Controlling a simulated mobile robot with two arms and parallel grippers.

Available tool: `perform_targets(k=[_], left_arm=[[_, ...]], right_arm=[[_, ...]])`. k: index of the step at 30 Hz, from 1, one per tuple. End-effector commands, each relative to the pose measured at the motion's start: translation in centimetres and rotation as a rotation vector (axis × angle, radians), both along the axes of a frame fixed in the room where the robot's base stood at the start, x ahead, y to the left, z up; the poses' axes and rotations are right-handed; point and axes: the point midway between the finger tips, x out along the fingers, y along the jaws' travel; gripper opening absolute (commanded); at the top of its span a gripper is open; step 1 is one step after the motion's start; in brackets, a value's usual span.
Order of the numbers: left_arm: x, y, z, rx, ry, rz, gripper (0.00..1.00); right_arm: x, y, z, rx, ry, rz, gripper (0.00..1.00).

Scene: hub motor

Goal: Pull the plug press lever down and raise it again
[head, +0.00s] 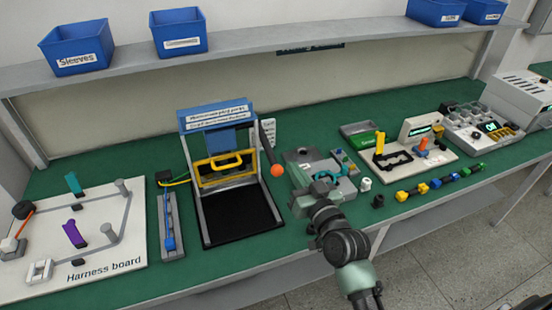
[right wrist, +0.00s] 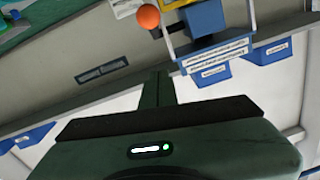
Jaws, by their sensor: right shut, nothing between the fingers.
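The press (head: 217,115) is a grey frame with a blue top, a yellow-handled guard and a black base. Its lever (head: 268,145) is a dark bar on the right side, ending in an orange ball knob (head: 277,170). The bar slants down toward the front. The knob also shows at the top of the right wrist view (right wrist: 148,16). My right gripper (head: 323,184) is right of the knob and apart from it, over the grey fixture; its fingers are shut and empty. In the right wrist view the shut fingers (right wrist: 158,85) point toward the press side. My left gripper is out of view.
A grey fixture (head: 298,157) stands right of the press, partly behind my gripper. The harness board (head: 110,255) lies at the left, and a narrow grey rail (head: 172,225) stands beside the press. Several coloured connectors lie at the front right. A shelf (head: 250,45) with blue bins runs above.

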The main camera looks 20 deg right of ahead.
Motion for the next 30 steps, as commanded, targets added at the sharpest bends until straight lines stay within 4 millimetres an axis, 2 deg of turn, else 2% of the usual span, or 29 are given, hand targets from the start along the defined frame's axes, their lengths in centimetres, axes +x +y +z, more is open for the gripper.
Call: perform_targets(k=[14,15,21,30], left_arm=[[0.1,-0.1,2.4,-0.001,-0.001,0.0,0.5],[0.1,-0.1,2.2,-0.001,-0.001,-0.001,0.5],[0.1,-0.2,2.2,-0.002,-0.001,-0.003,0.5],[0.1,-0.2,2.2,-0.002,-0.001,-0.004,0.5]], right_arm=[[9.5,0.8,0.2,0.0,0.003,0.002,0.0],[9.4,1.0,-1.2,-0.003,0.009,0.003,0.0],[9.9,1.4,-3.4,-0.004,0.006,0.002,0.0],[10.0,1.6,-4.0,-0.001,0.005,0.001,0.0]])
